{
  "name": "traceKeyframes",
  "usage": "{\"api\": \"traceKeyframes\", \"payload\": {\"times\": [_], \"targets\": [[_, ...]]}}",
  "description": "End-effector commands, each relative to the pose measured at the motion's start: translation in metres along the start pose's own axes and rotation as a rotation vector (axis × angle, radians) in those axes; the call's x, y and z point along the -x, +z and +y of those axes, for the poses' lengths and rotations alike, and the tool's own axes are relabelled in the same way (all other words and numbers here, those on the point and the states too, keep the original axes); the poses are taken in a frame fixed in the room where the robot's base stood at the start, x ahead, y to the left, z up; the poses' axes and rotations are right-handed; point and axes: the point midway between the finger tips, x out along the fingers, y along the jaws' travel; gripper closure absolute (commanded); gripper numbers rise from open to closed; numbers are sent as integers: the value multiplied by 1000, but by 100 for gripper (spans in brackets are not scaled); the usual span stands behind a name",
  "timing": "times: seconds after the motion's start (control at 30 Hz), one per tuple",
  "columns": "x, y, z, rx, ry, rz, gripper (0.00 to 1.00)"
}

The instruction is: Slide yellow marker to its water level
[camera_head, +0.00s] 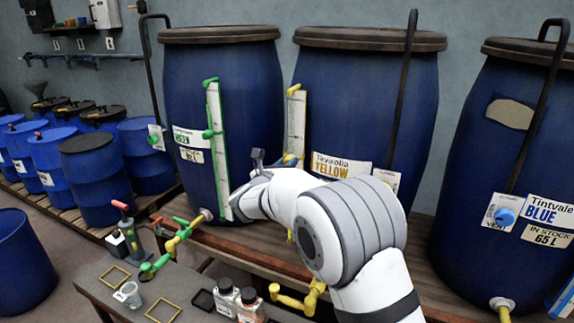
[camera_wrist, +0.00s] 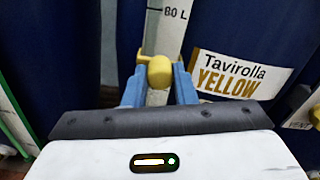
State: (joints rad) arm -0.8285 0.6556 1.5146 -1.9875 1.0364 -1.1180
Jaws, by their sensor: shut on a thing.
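The yellow vat (camera_head: 358,105), a blue drum labelled "Tavirolla YELLOW" (camera_head: 342,166), stands at the middle back. Its white sight gauge (camera_head: 296,120) runs upright on its left front, with a yellow fitting at the top. In the wrist view the yellow marker (camera_wrist: 159,71) sits on the gauge scale (camera_wrist: 166,30), a little below a line that reads 60 L or 80 L. My gripper (camera_wrist: 159,84) has its blue fingers shut on the marker from both sides. In the head view my gripper (camera_head: 291,160) is at the gauge's lower part and the arm partly hides it. I cannot make out the water level.
The green vat (camera_head: 245,90) with its green-fitted gauge (camera_head: 217,140) stands just left. The Tintvale BLUE vat (camera_head: 470,150) stands at right. A front bench (camera_head: 105,270) holds small bottles, a cup and yellow frames. Taps and pipes stick out below the vats.

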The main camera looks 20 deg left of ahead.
Motion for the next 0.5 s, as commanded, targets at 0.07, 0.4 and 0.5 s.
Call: {"api": "traceKeyframes", "payload": {"times": [0.07, 0.4, 0.5], "targets": [[0, -8, 2, 1, 0, 1, 100], [0, -63, 17, 1, -1, 1, 100], [0, -71, 19, 1, -1, 1, 100]]}}
